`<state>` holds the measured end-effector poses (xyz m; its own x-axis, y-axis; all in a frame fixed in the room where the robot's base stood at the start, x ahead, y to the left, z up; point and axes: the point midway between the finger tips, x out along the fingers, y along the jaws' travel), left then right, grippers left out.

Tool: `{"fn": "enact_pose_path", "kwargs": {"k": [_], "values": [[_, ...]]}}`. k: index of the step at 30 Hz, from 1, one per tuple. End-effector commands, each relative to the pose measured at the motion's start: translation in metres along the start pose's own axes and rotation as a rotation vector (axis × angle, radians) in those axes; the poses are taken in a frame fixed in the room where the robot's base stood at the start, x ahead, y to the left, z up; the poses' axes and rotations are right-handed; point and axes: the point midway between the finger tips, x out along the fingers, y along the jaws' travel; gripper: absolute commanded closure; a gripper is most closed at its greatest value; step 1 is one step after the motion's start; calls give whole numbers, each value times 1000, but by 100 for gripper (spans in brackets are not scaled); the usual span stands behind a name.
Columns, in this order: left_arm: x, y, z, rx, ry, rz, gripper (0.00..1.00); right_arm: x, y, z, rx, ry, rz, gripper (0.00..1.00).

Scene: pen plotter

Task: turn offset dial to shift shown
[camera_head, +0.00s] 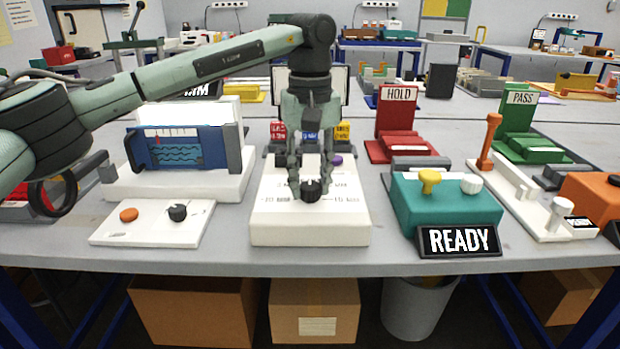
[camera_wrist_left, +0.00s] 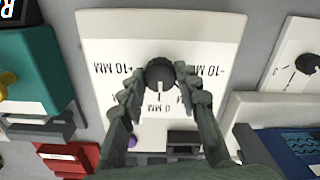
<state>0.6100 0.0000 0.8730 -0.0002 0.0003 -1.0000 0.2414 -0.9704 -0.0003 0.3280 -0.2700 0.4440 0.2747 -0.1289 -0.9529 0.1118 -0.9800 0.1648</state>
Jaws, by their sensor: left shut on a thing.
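The black offset dial (camera_head: 310,190) sits on a white sloped panel (camera_head: 310,234) on the table. My left gripper (camera_head: 310,182) points straight down with its fingers shut on the dial. In the left wrist view the dial (camera_wrist_left: 160,73) lies between the fingertips, and its white pointer mark faces the "0 MM" label. The "-10 MM" and "+10 MM" labels lie on either side. A sign ending in "MM" (camera_head: 203,89) stands behind the blue plotter (camera_head: 178,148); my arm hides its number. My right gripper is not in view.
A smaller white panel (camera_head: 150,232) with an orange button and black knob lies left of the dial panel. A teal box (camera_head: 445,210) with a yellow knob and "READY" sign (camera_head: 458,241) stands right. Red "HOLD" (camera_head: 400,120) and green "PASS" (camera_head: 520,125) stands are behind.

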Motion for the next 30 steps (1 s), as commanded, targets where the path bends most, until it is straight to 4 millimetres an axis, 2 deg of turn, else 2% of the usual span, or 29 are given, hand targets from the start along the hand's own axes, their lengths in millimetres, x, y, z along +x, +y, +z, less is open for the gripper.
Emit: {"fn": "enact_pose_path", "kwargs": {"k": [8,18,30], "values": [[-1,0,0,-178,0,0,97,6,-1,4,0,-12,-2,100],[-1,0,0,-499,0,1,97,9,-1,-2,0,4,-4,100],[0,0,0,-879,-1,2,97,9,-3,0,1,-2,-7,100]]}}
